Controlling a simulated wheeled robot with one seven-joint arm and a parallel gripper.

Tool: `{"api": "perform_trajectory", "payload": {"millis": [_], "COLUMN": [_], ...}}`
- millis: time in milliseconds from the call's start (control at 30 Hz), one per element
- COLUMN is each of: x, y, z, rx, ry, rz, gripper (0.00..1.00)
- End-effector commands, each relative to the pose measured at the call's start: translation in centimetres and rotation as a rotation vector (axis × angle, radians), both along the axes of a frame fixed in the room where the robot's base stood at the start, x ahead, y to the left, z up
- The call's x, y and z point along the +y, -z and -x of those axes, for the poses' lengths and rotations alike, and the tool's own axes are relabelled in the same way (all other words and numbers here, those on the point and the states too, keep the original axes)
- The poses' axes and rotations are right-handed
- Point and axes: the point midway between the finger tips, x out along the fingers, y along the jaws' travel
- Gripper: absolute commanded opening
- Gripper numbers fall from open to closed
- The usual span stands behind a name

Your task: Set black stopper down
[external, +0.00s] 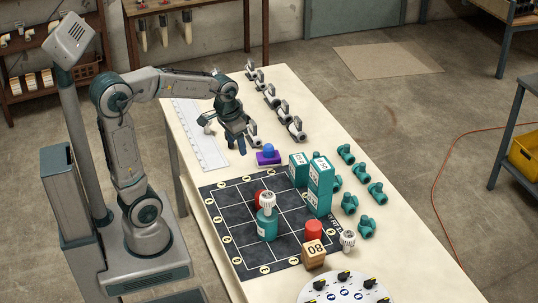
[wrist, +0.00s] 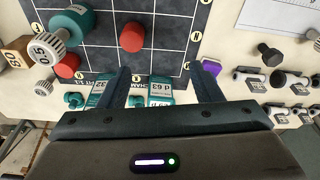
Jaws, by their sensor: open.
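The black stopper (wrist: 270,54) shows in the wrist view as a dark piece with a round head and a short stem, on the pale table to the right of the jaws. I cannot pick it out in the external view, where my arm's end may hide it. My gripper (external: 236,142) hangs over the far left part of the table. In the wrist view my gripper (wrist: 159,69) is open, with nothing between its fingers, and the stopper is apart from them.
A purple block (external: 268,158) with a blue ball stands near my gripper. Grey valves (external: 285,109) line the far edge; teal fittings (external: 350,203) lie right. A white ruler (external: 200,135) lies left.

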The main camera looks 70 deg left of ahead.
Motion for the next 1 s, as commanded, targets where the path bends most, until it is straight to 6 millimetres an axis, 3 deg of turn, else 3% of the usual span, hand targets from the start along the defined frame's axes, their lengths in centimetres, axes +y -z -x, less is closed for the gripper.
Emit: {"api": "perform_trajectory", "payload": {"millis": [100,200,400,1000], "x": [-4.1,-6.4,-8.7,-9.0], "y": [0.4,1.1,2.5,2.8], "z": [3.7,6.5,9.9,10.5], "rx": [-0.033,-0.055,-0.080,-0.084], "ry": [0.074,0.121,0.177,0.186], "rz": [-0.007,-0.010,-0.012,-0.014], "gripper": [0.59,0.59,0.59,0.59]}}
